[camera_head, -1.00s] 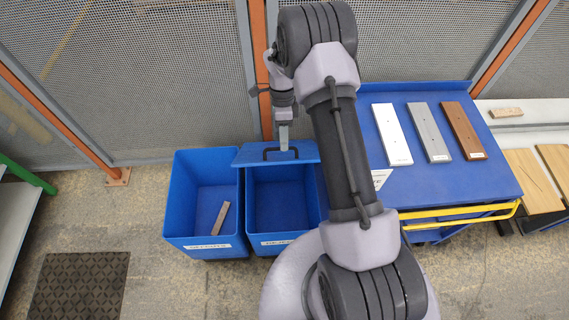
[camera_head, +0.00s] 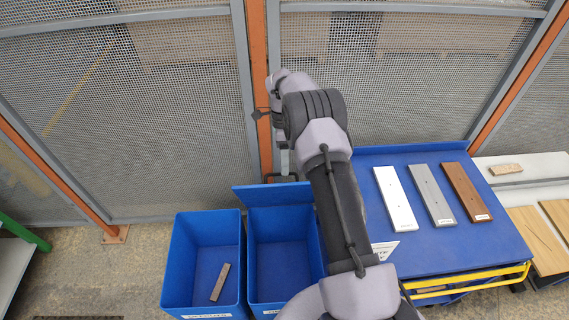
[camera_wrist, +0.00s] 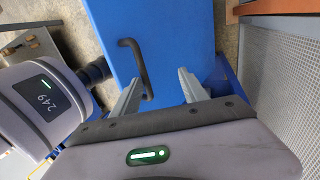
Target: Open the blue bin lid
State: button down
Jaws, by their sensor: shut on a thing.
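The blue lid (camera_head: 262,195) stands raised at the back edge of the right blue bin (camera_head: 283,252), whose mouth is uncovered. The dark lid handle (camera_head: 268,178) shows at the lid's top edge. My gripper (camera_head: 284,166) is at that handle and is shut on it. In the wrist view, the lid (camera_wrist: 178,28) is a broad blue panel with the black handle (camera_wrist: 136,58) beside the fingers of my gripper (camera_wrist: 160,78). The exact finger contact is hard to see there.
The left blue bin (camera_head: 180,260) is open and holds a small wooden board (camera_head: 220,282). A blue table (camera_head: 400,160) with white, grey and brown boards stands at right. A mesh fence (camera_head: 180,110) with an orange post (camera_head: 263,140) rises close behind the lid.

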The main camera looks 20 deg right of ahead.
jog(key=shift+s+f, duration=0.1)
jog(key=shift+f, duration=0.6)
jog(key=c, duration=1.3)
grip_release()
jog(key=shift+d, duration=0.1)
jog(key=o, duration=0.6)
jog(key=shift+w+d+f, duration=0.1)
jog(key=shift+w+f, duration=0.15)
jog(key=shift+w, duration=0.25)
jog(key=shift+c, duration=0.2)
jog(key=shift+s+r, duration=0.15)
jog(key=c, duration=0.3)
jog(key=shift+r, duration=0.35)
jog(key=shift+c, duration=0.8)
jog(key=p+v, duration=0.3)
jog(key=v, duration=0.8)
jog(key=shift+w+r+p, duration=0.25)
jog(key=shift+r+p, duration=0.05)
jog(key=shift+r, duration=0.05)
jog(key=shift+c, duration=1.4)
